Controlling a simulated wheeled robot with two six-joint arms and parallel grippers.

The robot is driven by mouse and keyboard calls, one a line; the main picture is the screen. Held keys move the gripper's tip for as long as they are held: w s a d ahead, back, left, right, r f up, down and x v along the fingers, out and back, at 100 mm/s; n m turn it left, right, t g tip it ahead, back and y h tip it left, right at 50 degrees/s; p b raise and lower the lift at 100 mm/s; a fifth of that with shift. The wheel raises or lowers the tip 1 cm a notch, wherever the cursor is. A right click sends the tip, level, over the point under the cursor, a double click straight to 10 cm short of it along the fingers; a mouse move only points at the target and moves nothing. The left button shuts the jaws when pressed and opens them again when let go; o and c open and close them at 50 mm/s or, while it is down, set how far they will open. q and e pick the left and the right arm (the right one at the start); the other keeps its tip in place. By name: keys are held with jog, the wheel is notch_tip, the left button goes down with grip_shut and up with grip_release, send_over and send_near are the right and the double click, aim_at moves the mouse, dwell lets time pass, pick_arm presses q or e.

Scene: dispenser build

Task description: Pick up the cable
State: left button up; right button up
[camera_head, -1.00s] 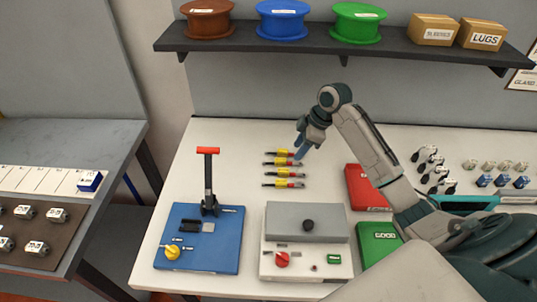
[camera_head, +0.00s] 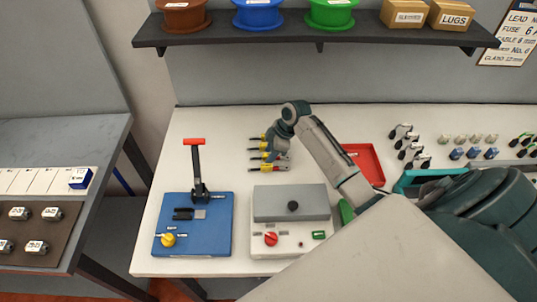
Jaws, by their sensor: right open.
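Several short cables (camera_head: 256,159) lie in a column on the white table, with yellow and red parts and dark ends. My right gripper (camera_head: 269,156) is open and sits over the right ends of the cables, partly hiding them. I cannot tell whether it touches one. The lowest cable (camera_head: 268,168) shows just below the gripper. My left gripper is not in view.
A blue base (camera_head: 222,240) with a red-handled lever (camera_head: 197,165) and a grey box with a red knob (camera_head: 289,204) stand in front of the cables. A red tray (camera_head: 366,160) is at right. A shelf (camera_head: 320,39) with spools hangs behind.

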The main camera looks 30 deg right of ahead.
jog(key=shift+w+f, duration=0.1)
jog(key=shift+f, duration=0.1)
jog(key=shift+c, duration=0.4)
grip_shut()
jog(key=shift+r, duration=0.1)
